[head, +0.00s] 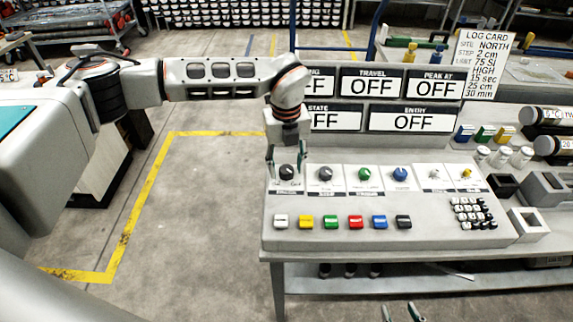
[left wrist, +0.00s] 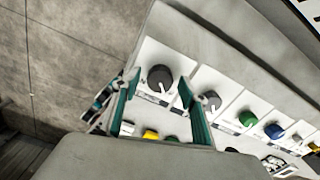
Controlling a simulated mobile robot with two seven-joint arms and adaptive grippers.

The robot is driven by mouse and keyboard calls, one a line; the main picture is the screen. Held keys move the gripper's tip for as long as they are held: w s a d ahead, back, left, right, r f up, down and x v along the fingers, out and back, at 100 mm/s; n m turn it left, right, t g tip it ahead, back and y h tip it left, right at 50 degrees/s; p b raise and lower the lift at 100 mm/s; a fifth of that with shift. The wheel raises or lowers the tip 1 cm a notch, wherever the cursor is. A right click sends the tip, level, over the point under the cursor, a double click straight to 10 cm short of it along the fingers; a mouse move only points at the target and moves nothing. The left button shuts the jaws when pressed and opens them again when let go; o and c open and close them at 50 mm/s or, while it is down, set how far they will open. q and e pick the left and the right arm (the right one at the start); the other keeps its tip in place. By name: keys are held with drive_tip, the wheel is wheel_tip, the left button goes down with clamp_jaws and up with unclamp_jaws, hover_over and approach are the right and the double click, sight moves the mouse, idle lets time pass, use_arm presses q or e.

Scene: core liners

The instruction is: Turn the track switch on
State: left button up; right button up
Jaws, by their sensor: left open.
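The control panel (head: 330,239) carries a row of knobs and small levers with labels too small to read, so I cannot tell which is the track switch. My left gripper (head: 285,165) points down over the black knob (head: 287,172) at the left end of the row. In the left wrist view its open fingers (left wrist: 158,80) appear on either side of this dark round knob (left wrist: 161,76); I see no clear contact. A dark grey knob (head: 325,174), green knob (head: 364,174) and blue knob (head: 400,174) follow to the right. My right gripper (head: 402,313) shows only fingertips, apart, at the bottom edge.
Display boards (head: 374,84) behind the panel read OFF. Coloured buttons (head: 330,222) line the panel front, with a keypad (head: 473,213) at right. A log card (head: 484,64) stands at back right. The floor left of the bench is clear.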

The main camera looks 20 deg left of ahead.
use_arm(q)
drive_tip(key=c, duration=1.1)
drive_tip(key=shift+m, duration=0.3)
drive_tip(key=m, duration=0.9)
drive_tip(key=shift+r, duration=0.1)
drive_tip(key=m+p, duration=0.1)
drive_tip(key=m, duration=0.3)
drive_tip(key=shift+w, duration=0.1)
drive_tip(key=shift+m, duration=2.1)
